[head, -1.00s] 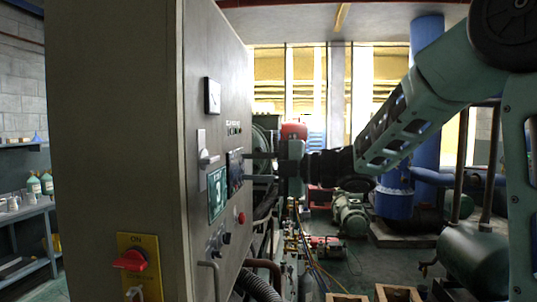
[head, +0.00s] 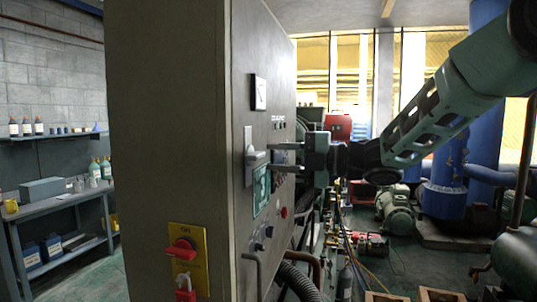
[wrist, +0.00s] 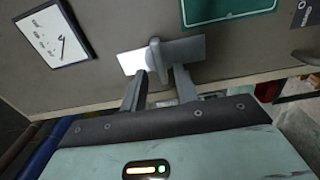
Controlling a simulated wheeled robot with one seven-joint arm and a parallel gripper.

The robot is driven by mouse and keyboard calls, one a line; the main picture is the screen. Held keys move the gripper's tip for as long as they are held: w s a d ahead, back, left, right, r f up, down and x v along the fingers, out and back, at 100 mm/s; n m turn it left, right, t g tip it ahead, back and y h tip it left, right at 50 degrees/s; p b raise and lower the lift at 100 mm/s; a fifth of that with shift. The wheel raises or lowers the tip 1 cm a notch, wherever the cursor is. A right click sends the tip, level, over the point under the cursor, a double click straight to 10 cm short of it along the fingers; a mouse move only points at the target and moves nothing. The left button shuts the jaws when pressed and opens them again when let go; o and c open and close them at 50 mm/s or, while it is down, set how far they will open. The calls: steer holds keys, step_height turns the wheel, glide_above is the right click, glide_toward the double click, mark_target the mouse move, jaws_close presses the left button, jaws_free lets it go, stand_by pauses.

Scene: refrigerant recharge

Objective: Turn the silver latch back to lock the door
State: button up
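The silver latch (head: 252,157) is on the side face of the tall grey cabinet (head: 163,120), its handle jutting out from a pale plate. In the wrist view the latch handle (wrist: 155,52) stands across its plate (wrist: 190,50). My gripper (head: 278,158) is right in front of the latch, its fingers pointing at it. In the wrist view my gripper (wrist: 160,74) is open, with its two fingertips apart on either side of the handle's near end. I cannot tell whether either finger touches the handle.
A green sign (head: 261,190) sits below the latch and a gauge (head: 258,92) above it. A red switch (head: 182,250) on a yellow plate is on the cabinet's near face. A shelf bench (head: 60,205) is at left; blue pipes (head: 450,165) stand behind at right.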

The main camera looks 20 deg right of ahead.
steer(key=shift+x, duration=1.1)
steer(key=shift+d, duration=0.1)
jaws_close()
